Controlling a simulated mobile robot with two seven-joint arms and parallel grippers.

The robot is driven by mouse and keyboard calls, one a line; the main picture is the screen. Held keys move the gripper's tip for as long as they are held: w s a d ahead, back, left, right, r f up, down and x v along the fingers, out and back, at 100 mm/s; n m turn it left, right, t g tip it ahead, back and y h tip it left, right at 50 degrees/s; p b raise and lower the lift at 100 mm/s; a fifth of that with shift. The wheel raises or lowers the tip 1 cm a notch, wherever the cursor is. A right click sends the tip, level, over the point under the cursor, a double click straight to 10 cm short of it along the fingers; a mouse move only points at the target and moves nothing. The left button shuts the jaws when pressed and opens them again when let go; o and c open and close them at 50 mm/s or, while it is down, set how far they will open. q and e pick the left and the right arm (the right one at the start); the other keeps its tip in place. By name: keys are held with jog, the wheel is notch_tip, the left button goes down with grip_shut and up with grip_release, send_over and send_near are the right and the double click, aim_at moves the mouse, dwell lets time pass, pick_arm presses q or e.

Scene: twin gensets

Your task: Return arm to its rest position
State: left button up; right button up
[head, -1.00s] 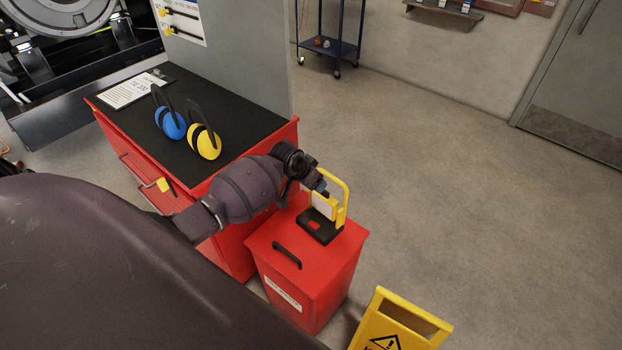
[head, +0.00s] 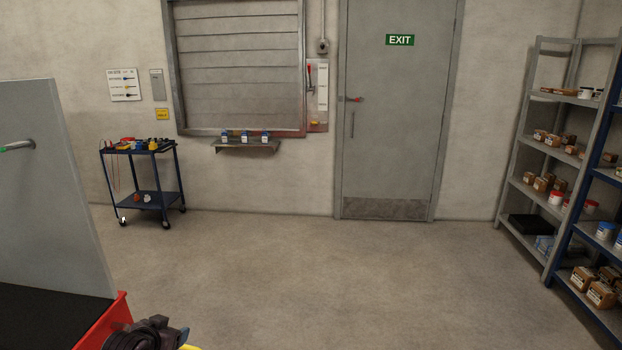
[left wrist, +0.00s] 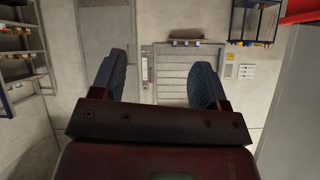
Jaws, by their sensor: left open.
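My left gripper (left wrist: 160,82) shows in the left wrist view with its two blue-padded fingers wide apart and nothing between them. Behind it in that view are the shutter and the wall. In the head view only the dark top of my left arm's end shows at the bottom left, beside the red cabinet (head: 118,312); the fingertips there are cut off or hidden. A sliver of yellow (head: 190,347) shows next to it at the bottom edge. My right gripper is in neither view.
A grey panel (head: 55,180) rises at the left. Shelves (head: 560,160) with boxes stand at the right. The concrete floor (head: 330,275) between is clear.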

pick_arm(q)
jog(key=s+d+f, duration=0.2)
jog(key=s+f, duration=0.1)
jog(key=s, duration=0.7)
jog(key=s+d+f+n+b, duration=0.1)
jog(key=s+d+f, duration=0.1)
jog(key=s, duration=0.8)
jog(key=s+d+f+y, duration=0.1)
jog(key=s+d+f, duration=0.2)
jog(key=s, duration=0.8)
jog(key=shift+f+n+t, duration=0.3)
jog(key=shift+f+n, duration=0.1)
jog(key=shift+f, duration=0.35)
